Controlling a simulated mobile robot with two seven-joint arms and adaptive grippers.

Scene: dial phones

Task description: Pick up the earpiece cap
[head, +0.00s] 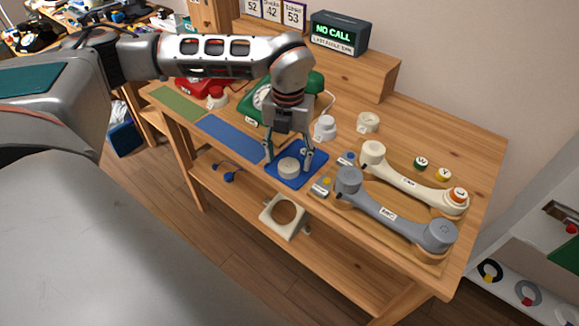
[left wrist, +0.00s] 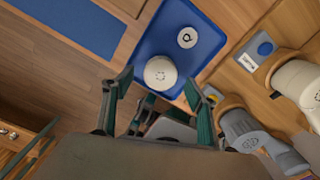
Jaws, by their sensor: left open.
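A cream, round earpiece cap (head: 289,168) with small holes in its top lies on a small blue tray (head: 311,177). The cap also shows in the left wrist view (left wrist: 161,72), near the tray's edge, beside a flat pale disc (left wrist: 187,37) with a dark mark. My left gripper (head: 288,157) points down over the tray, its fingers spread to either side of the cap. In the left wrist view the open fingertips (left wrist: 158,84) frame the cap, with nothing gripped. I cannot tell whether a finger touches it. My right gripper is not in view.
A cream handset (head: 413,184) and a grey handset (head: 393,213) lie right of the tray. A blue mat (head: 229,138) and a green phone (head: 307,87) are to the left and behind. A white cap (head: 325,128) and a ring (head: 368,122) stand behind the tray.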

